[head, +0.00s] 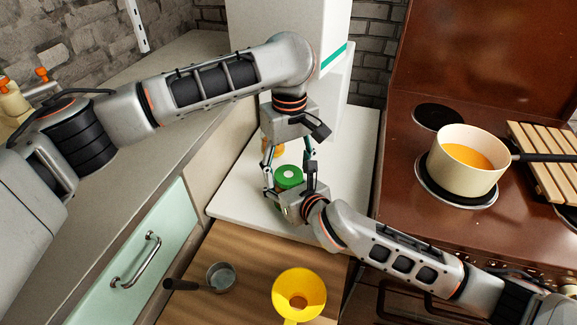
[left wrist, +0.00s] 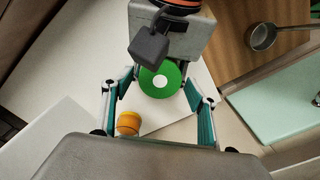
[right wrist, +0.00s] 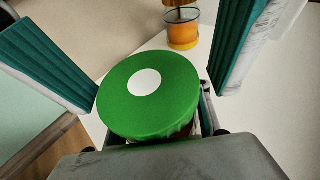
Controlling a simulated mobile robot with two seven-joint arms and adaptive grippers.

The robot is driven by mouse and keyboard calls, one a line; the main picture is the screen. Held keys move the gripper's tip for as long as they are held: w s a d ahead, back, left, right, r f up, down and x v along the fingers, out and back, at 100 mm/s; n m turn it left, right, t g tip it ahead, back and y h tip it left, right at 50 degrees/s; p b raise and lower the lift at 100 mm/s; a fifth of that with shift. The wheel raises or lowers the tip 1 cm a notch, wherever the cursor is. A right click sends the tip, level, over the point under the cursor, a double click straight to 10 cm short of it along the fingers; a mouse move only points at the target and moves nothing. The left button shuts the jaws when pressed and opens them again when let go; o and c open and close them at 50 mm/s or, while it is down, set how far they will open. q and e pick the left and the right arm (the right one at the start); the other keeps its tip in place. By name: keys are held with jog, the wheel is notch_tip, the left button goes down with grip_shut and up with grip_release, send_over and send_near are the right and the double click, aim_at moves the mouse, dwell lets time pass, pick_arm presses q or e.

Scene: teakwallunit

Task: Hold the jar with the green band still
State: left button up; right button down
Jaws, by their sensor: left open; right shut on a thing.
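The jar with the green band (head: 288,174) stands on the white counter. Its round green top with a white disc shows in the left wrist view (left wrist: 160,80) and fills the middle of the right wrist view (right wrist: 147,95). My right gripper (head: 290,190) is shut on the jar from the near side; the jar's lower body is mostly hidden. My left gripper (head: 288,165) is open above the jar, pointing down, its teal fingers apart on either side of the green top. I cannot tell whether they touch it. The jar looks upright.
A smaller orange-and-yellow jar (left wrist: 128,123) stands close behind. A cream pot (head: 468,165) of orange liquid sits on the brown stove at right, beside a slatted wooden board (head: 545,155). A yellow funnel (head: 299,293) and small pan (head: 221,277) lie on the wooden surface in front.

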pick_arm(q)
jog(key=c, duration=1.2)
jog(key=shift+o, duration=0.2)
jog(key=m, duration=0.3)
jog(key=o, duration=1.2)
jog(key=shift+r, duration=0.15)
jog(key=shift+r, duration=2.15)
